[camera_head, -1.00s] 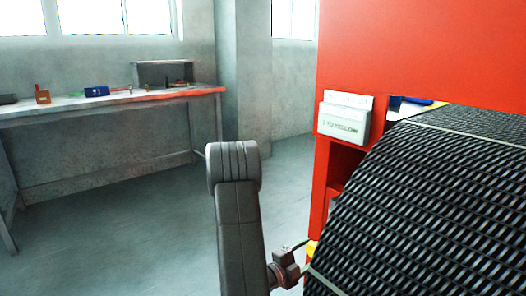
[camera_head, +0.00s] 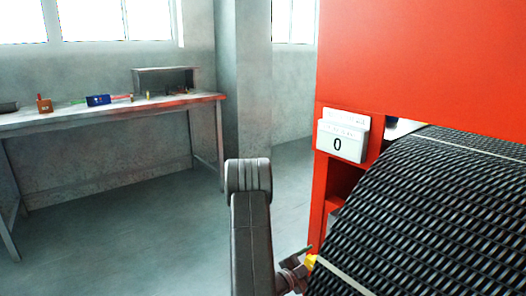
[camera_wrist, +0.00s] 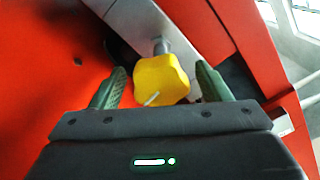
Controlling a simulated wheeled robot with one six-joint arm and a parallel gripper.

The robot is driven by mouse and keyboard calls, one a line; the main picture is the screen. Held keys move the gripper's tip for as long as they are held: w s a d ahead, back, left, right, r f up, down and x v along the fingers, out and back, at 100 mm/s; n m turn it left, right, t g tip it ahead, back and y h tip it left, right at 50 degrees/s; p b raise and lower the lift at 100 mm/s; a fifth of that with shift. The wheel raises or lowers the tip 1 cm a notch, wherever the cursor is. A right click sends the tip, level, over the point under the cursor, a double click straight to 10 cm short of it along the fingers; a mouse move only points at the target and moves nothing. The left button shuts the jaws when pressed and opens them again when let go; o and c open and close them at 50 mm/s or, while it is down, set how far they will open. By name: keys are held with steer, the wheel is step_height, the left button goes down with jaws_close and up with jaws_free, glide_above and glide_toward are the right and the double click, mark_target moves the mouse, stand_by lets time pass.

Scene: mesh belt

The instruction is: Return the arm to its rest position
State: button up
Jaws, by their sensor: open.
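My gripper (camera_wrist: 161,68) is open, with its two green fingers spread apart in the wrist view. A yellow lobed knob (camera_wrist: 162,80) on a grey stem shows between the fingers, with a visible gap on each side. I cannot tell how deep the knob sits between them. In the head view my arm (camera_head: 252,225) rises at the bottom centre and its wrist end is low beside the red machine. The yellow knob shows there as a small patch (camera_head: 311,262), partly hidden.
The red machine (camera_head: 420,50) with a black mesh belt (camera_head: 430,210) fills the right side. A workbench (camera_head: 120,108) with small items stands at the left wall. The floor (camera_head: 120,230) between is clear.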

steer(key=n+p, duration=0.4)
steer(key=p, duration=0.1)
steer(key=n+p, duration=0.2)
steer(key=p, duration=0.1)
steer(key=shift+r, duration=0.25)
steer(key=shift+a+f+n+p, duration=0.1)
steer(key=shift+f+n+p, duration=0.05)
steer(key=shift+n+p, duration=1.1)
steer(key=shift+w, duration=0.1)
